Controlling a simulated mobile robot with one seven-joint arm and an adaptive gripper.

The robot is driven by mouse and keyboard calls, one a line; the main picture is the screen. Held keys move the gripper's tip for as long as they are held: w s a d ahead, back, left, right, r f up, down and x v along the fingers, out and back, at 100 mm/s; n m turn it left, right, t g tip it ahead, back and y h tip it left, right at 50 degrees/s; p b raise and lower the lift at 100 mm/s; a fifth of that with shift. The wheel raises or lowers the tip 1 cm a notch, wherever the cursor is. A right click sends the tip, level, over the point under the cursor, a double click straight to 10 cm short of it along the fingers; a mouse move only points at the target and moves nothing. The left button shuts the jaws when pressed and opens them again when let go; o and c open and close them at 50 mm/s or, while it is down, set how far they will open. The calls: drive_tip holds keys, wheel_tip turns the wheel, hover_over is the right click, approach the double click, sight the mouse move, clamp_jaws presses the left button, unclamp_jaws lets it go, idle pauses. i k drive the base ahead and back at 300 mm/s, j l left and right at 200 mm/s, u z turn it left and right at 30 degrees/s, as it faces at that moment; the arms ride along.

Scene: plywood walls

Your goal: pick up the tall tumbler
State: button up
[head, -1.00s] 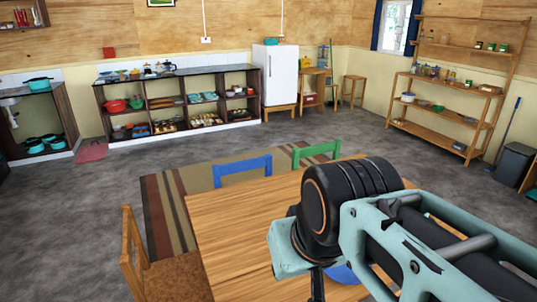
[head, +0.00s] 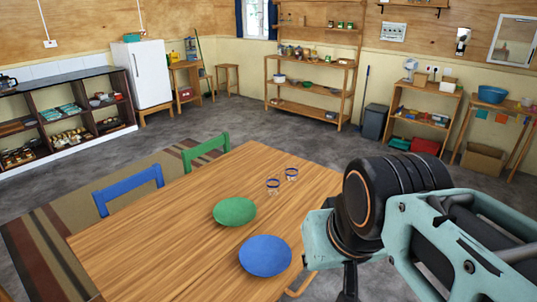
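Two small clear glasses with blue rims stand upright on the wooden table (head: 150,238) in the head view. One glass (head: 273,186) is nearer and to the left; the other glass (head: 291,174) is just behind it to the right. They look alike in size, and I cannot tell which is the tall tumbler. My arm crosses the right of the view, apart from the glasses. The fingers of my gripper cannot be made out; only a dark part shows at the bottom edge below the wrist.
A green plate (head: 235,212) and a blue plate (head: 265,256) lie on the table near the glasses. A blue chair (head: 128,190) and a green chair (head: 206,152) stand along its far left side. Open shelves (head: 310,90) stand at the back wall. The table's left part is bare.

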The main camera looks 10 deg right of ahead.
sight(273, 185)
drive_tip(key=i+l+u, duration=0.2)
drive_tip(key=u, duration=0.3)
drive_tip(key=i+l+u, duration=0.1)
drive_tip(key=l+u, duration=0.2)
drive_tip(key=u, duration=0.15)
drive_tip(key=i+l+u, duration=0.15)
drive_tip(key=l, duration=0.25)
drive_tip(key=l+u, duration=0.15)
drive_tip(key=l, duration=0.2)
drive_tip(key=i+l+u, duration=0.15)
drive_tip(key=l, duration=0.65)
drive_tip(key=l+u, duration=0.1)
drive_tip(key=l, duration=1.15)
drive_tip(key=i+l, duration=0.15)
drive_tip(key=l, duration=0.9)
